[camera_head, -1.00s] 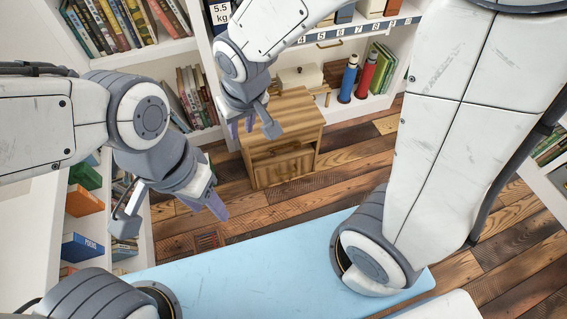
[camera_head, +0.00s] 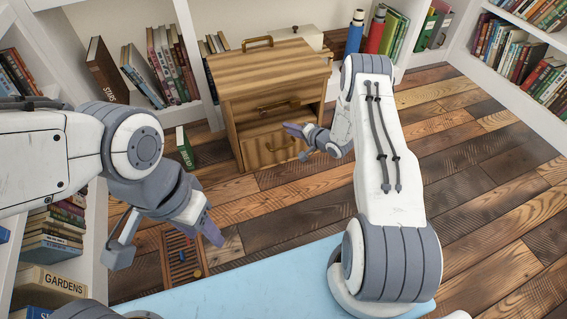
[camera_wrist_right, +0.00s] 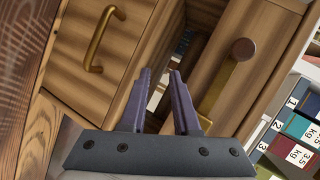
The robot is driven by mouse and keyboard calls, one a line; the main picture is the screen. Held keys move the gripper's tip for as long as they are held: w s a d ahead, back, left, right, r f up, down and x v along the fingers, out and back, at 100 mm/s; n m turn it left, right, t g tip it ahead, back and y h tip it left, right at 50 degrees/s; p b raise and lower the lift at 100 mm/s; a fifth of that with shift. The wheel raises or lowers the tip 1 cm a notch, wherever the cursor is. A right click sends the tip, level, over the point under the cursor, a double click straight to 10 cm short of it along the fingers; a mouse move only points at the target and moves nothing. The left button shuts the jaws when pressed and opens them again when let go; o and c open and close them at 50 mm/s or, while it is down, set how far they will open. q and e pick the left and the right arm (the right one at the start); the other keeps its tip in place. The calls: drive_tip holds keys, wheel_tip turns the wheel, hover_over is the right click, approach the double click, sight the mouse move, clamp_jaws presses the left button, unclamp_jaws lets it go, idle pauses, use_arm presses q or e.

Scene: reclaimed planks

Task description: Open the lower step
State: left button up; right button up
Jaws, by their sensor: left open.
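A wooden cabinet (camera_head: 270,75) with a brass handle on its top stands on the floor at the back. Its front has an upper section with a handle (camera_head: 280,105) and a lower front (camera_head: 255,152) with a handle (camera_head: 285,146). My right gripper (camera_head: 287,128) is before this front, its fingers apart and empty. In the right wrist view its fingertips (camera_wrist_right: 160,72) are between the lower front's brass handle (camera_wrist_right: 97,42) and the upper section's handle (camera_wrist_right: 215,88), apart from both. A round brown knob (camera_wrist_right: 243,49) shows there. My left gripper (camera_head: 207,230) is open and empty, away from the cabinet.
Bookshelves stand left, behind and right. A green book (camera_head: 185,148) stands on the floor left of the cabinet. A slatted wooden item (camera_head: 182,258) lies below my left gripper. A light-blue surface (camera_head: 240,288) is in front. Floor right of the cabinet is clear.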

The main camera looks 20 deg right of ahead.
sight(283, 147)
drive_tip(key=s+d+f+m+t+y+b, duration=0.1)
drive_tip(key=s+d+f+m+b, duration=0.1)
drive_tip(key=f, duration=0.4)
drive_tip(key=s+d+f+m+t+b, duration=0.1)
drive_tip(key=s+f+b, duration=0.2)
drive_tip(key=f, duration=0.3)
drive_tip(key=b+x, duration=0.3)
drive_tip(key=x, duration=0.2)
drive_tip(key=b+x, duration=0.3)
drive_tip(key=x, duration=0.2)
drive_tip(key=shift+w+a+r, duration=0.15)
drive_tip(key=shift+a+r, duration=0.05)
use_arm(q)
wheel_tip(283, 147, down, 13)
drive_tip(key=shift+f, duration=0.2)
use_arm(e)
clamp_jaws()
